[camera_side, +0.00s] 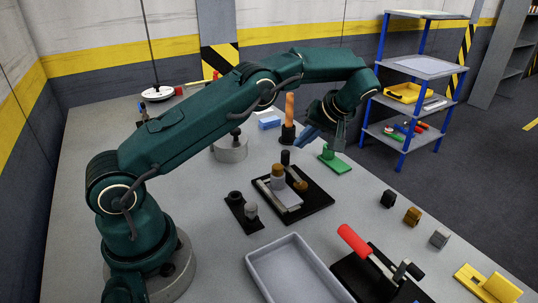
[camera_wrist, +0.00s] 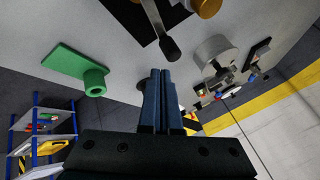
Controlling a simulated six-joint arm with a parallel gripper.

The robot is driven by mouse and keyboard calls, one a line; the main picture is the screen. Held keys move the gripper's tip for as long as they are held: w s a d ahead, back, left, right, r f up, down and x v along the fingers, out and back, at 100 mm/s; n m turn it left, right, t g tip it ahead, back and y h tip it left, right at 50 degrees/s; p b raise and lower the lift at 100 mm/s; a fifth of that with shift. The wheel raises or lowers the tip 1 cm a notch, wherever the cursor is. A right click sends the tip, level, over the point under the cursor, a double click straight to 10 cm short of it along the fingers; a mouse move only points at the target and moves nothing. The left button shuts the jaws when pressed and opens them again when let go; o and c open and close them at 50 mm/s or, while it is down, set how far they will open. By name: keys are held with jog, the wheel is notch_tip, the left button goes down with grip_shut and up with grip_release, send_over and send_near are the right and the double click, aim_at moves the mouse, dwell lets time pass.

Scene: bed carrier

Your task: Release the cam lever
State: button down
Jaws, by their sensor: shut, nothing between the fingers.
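The black base plate (camera_side: 312,208) of the carrier lies mid-table, with a grey block (camera_side: 282,194) and brass parts (camera_side: 278,171) on it. The cam lever appears to be the arm with a black knob (camera_side: 285,157) standing at the plate's far side. In the wrist view its dark knob (camera_wrist: 168,49) shows at top centre, beyond my fingertips, with the black plate (camera_wrist: 128,18) behind it. My gripper (camera_side: 302,140) has blue fingers shut together and empty, above the table near the lever. The fingers (camera_wrist: 161,76) look apart from the knob; exact distance is unclear.
A green bracket (camera_side: 336,161) and an orange-handled tool (camera_side: 289,108) stand near my gripper. A red-handled clamp (camera_side: 354,240) and grey tray (camera_side: 268,256) are in front. Small blocks (camera_side: 412,216) line the right. A shelf rack (camera_side: 424,68) stands behind.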

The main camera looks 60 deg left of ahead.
jog(key=shift+v, duration=0.85)
jog(key=s+d+r+m+t+h, duration=0.15)
jog(key=s+r, duration=0.25)
jog(key=r, duration=0.4)
jog(key=s+d+r+m+t+h, duration=0.1)
jog(key=s+d+r+t, duration=0.2)
jog(key=r, duration=0.5)
jog(key=s+d+f+m+t+h, duration=0.1)
jog(key=s+d+f+m+h, duration=0.1)
jog(key=s+d+f+m, duration=0.2)
jog(key=s+d+f+m+t+h, duration=0.1)
jog(key=s+d+f+m+h, duration=0.2)
jog(key=s, duration=0.8)
notch_tip(320, 180, down, 2)
jog(key=shift+s+d+f+m, duration=0.1)
jog(key=shift+s+d+m, duration=0.2)
jog(key=shift+d+m, duration=0.25)
